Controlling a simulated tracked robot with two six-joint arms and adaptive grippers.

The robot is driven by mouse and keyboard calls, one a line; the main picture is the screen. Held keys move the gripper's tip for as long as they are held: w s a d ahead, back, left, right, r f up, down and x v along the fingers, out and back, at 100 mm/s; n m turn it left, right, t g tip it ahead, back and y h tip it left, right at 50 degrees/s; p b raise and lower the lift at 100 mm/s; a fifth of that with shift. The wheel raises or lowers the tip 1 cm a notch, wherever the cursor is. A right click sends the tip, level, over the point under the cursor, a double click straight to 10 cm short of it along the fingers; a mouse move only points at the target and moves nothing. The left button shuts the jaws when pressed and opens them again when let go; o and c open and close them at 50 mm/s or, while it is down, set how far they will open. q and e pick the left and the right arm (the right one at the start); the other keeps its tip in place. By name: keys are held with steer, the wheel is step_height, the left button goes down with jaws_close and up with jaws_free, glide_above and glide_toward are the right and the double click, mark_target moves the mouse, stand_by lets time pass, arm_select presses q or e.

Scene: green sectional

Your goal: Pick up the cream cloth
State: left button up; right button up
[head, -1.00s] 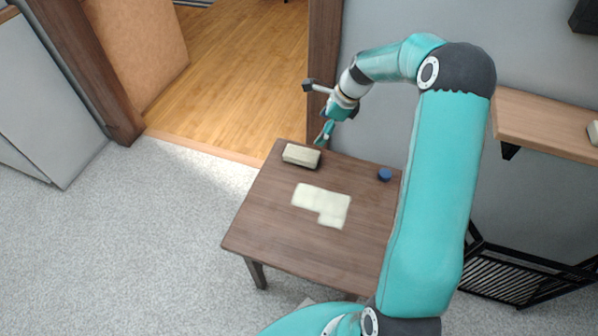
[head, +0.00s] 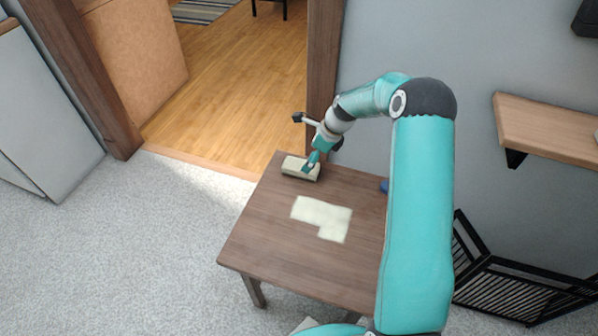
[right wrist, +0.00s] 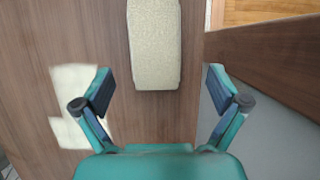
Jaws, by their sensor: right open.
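The cream cloth (head: 322,218) lies flat in a stepped shape on the middle of the brown wooden table (head: 262,225). In the right wrist view the cloth (right wrist: 75,82) is at the left, partly behind a finger. My right gripper (head: 311,165) is over the table's far left corner, at a pale beige block (head: 295,166), away from the cloth. In the right wrist view the fingers (right wrist: 160,88) are spread and empty, with the beige block (right wrist: 154,45) ahead between them. I cannot tell whether they touch it. My left gripper is not in view.
A small blue object (head: 384,185) is on the table's right side, partly hidden by my arm. A wooden shelf (head: 550,128) is on the right wall, above a black slatted rack (head: 515,285). Carpet (head: 130,250) is open at the left.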

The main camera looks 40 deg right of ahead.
steer(key=x, duration=0.2)
steer(key=b+x, duration=0.1)
steer(key=x, duration=0.1)
steer(key=shift+s+a, duration=0.3)
steer(key=shift+w+f, duration=0.15)
steer(key=shift+f, duration=0.25)
steer(key=c, duration=1.1)
steer(key=shift+c, duration=0.2)
step_height(320, 180, up, 20)
steer(key=p, duration=0.4)
steer(key=shift+p, duration=0.3)
